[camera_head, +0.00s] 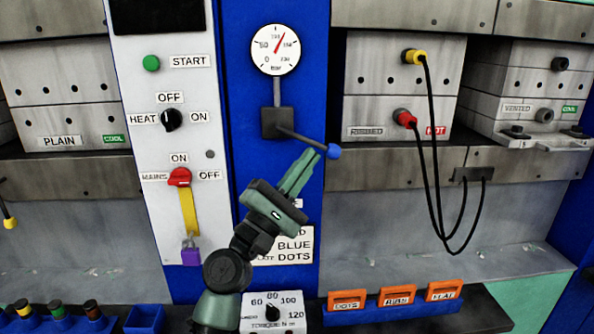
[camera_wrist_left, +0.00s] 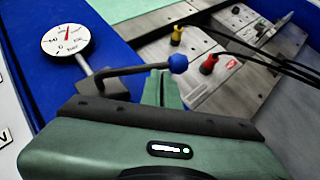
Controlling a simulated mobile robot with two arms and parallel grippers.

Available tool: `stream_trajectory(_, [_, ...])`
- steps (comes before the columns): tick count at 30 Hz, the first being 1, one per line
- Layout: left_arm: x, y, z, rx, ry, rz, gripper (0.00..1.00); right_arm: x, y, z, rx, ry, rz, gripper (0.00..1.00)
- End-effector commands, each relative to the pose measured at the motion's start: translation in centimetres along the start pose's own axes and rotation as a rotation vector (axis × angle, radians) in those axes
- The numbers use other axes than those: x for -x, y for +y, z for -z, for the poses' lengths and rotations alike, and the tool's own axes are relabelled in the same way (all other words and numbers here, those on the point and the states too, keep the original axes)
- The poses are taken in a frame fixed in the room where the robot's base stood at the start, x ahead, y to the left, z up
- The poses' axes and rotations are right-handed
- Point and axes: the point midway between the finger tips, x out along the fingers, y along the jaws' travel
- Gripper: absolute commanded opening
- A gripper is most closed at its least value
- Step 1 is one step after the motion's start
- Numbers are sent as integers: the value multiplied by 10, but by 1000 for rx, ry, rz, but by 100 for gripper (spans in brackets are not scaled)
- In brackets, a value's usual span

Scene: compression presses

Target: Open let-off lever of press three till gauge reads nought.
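The let-off lever (camera_head: 300,138) is a dark rod with a blue knob (camera_head: 333,151), running down to the right from a dark block (camera_head: 277,122) on the blue panel. In the left wrist view the lever (camera_wrist_left: 128,72) crosses at the fingertips. The round gauge (camera_head: 275,49) above the block has its red needle pointing up and right, well away from 0. My left gripper (camera_head: 314,153) has its green fingers close together, tips at the rod just beside the knob. I cannot tell whether they touch it. My right gripper is not in view.
A white panel at left carries a red mains switch (camera_head: 179,177) with a yellow strap and purple padlock (camera_head: 190,255). Black cables (camera_head: 431,160) hang from yellow and red plugs at right. A torque dial (camera_head: 271,312) and a blue rack of orange tags (camera_head: 397,295) lie below.

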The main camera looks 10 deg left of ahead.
Motion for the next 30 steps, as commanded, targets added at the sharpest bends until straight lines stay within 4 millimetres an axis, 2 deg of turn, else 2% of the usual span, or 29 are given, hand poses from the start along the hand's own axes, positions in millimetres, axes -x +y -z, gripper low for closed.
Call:
stream_trajectory(9, [-7,-1,-5,-1,0,2,0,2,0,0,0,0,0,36])
stream_trajectory(25, [-9,0,-6,-1,-3,1,0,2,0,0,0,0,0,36])
stream_trajectory(30, [3,-2,-4,-1,0,2,0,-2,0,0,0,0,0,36])
